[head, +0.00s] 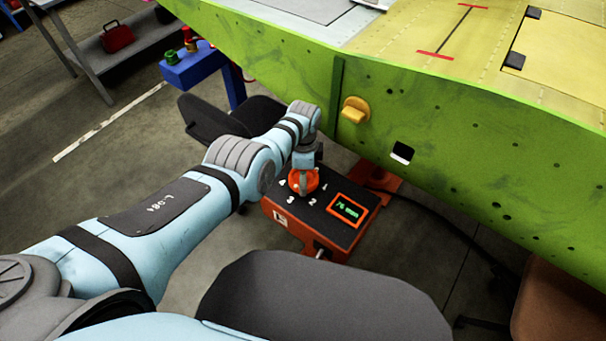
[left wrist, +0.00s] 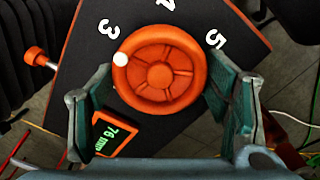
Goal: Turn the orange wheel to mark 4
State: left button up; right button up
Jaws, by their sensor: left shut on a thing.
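The orange wheel (head: 303,181) lies on the dark top of an orange box (head: 322,214). In the left wrist view the wheel (left wrist: 158,68) shows spokes and a white dot (left wrist: 120,59) on its rim. The dot is at the left of the wheel, closest to the visible 3 and a little below it. White marks 3 (left wrist: 108,29), 4 (left wrist: 165,4) and 5 (left wrist: 213,38) stand around the wheel. My left gripper (left wrist: 158,76) is shut on the wheel, one finger on each side. Its fingers cover part of the panel. My right gripper is not in view.
A display (head: 347,208) on the box reads 76 mm. A green wing panel (head: 450,140) with a yellow knob (head: 355,110) rises close behind and right of the box. A blue stand (head: 195,68) and a grey shelf (head: 90,50) are farther back. Open floor lies left.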

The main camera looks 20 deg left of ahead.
pick_arm(q)
jog(key=m, duration=0.6)
jog(key=shift+w+m, duration=0.1)
jog(key=shift+m, duration=0.2)
jog(key=m, duration=0.5)
jog(key=shift+m, duration=0.3)
jog(key=o, duration=1.2)
jog(key=shift+c, duration=0.2)
jog(key=shift+r, duration=0.1)
